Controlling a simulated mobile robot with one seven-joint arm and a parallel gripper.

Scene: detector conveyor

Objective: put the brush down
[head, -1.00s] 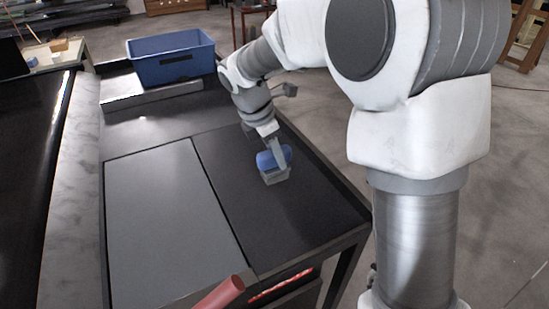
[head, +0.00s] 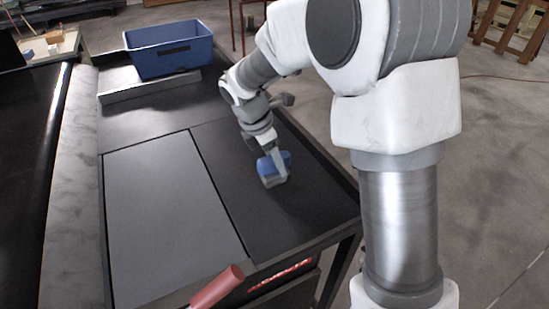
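The brush (head: 270,166) has a blue top and a grey lower part. It is at the right side of the dark table (head: 300,216), in the head view. My gripper (head: 276,160) points down and is around the brush's blue part, with a finger on its near side. It looks shut on the brush. The brush's grey underside is at or very close to the dark table surface; I cannot tell whether it touches. The far finger is hidden behind the brush.
A blue bin (head: 168,50) stands at the table's far end behind a low grey ledge (head: 150,90). A lighter grey panel (head: 165,215) lies left of the brush. A red cylindrical handle (head: 218,287) sticks up at the near edge. A black conveyor belt (head: 28,150) runs along the left.

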